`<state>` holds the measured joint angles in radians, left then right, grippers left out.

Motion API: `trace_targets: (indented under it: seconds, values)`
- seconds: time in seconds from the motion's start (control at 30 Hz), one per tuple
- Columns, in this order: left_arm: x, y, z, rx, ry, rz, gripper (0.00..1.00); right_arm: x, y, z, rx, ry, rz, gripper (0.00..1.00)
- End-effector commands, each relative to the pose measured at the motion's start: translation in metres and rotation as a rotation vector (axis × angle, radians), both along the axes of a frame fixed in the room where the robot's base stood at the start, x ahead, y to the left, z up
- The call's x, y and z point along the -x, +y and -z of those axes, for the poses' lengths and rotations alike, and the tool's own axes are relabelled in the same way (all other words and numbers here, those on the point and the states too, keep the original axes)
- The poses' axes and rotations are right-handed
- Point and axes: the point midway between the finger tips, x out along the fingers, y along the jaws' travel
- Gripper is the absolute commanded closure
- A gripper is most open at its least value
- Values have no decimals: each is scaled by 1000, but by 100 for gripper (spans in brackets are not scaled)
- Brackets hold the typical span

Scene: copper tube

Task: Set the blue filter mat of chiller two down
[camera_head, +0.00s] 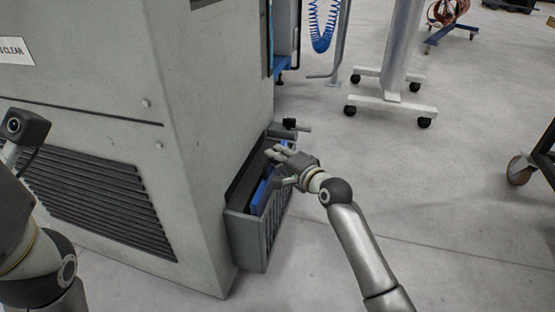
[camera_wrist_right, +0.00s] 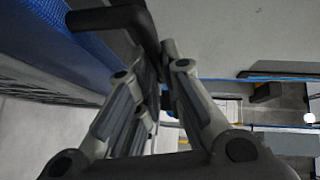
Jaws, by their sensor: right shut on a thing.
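The blue filter mat (camera_head: 261,192) stands on edge in a grey slotted housing (camera_head: 246,246) at the side of the grey chiller (camera_head: 190,120). In the right wrist view the blue mat (camera_wrist_right: 85,45) fills the upper left, with a dark bent handle (camera_wrist_right: 110,18) beside it. My right gripper (camera_head: 277,154) is over the housing at the mat's upper end. In the right wrist view its fingers (camera_wrist_right: 160,62) are closed on the dark handle. Most of the mat is hidden inside the housing. My left arm shows at the left edge; its fingers are out of view.
A white wheeled stand (camera_head: 393,104) is at the upper middle, with a blue coiled hose (camera_head: 322,35) to its left. A dark wheeled cart (camera_head: 540,165) is at the right edge. The grey floor (camera_head: 450,230) right of my right arm is clear.

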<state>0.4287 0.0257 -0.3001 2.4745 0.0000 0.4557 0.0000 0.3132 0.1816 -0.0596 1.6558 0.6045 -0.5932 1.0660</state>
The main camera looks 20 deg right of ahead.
Motion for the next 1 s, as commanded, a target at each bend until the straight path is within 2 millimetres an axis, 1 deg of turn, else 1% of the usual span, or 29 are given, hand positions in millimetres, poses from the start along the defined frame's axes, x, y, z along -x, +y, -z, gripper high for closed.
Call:
trace_targets:
  seconds: [0.17, 0.33, 0.37, 0.5, 0.77, 0.87, 0.97, 1.0]
  values:
    - [0, 0, -1, 0, 1, 0, 64, 0, 0, -2, -1, -3, 1, 100]
    - [0, 0, -1, 0, 1, 0, 64, 0, 0, 2, -1, -2, 0, 100]
    - [0, 0, -1, 0, 1, 0, 64, 0, 0, 2, 0, 0, 0, 87]
    - [0, 0, 0, 0, 0, 0, 64, 0, 0, 2, 0, 0, 0, 69]
    - [0, 0, 0, 0, 0, 1, 64, 0, 0, 2, 0, 0, 0, 69]
    - [0, 0, -1, 0, 0, 1, 64, 0, 0, -1, 0, -1, 0, 69]
    - [1, 0, -6, 1, -4, 2, 64, 7, -2, -3, 0, 3, 1, 69]
    - [-3, 0, -4, 1, 13, 1, 64, 12, -4, -5, 1, 2, 0, 69]
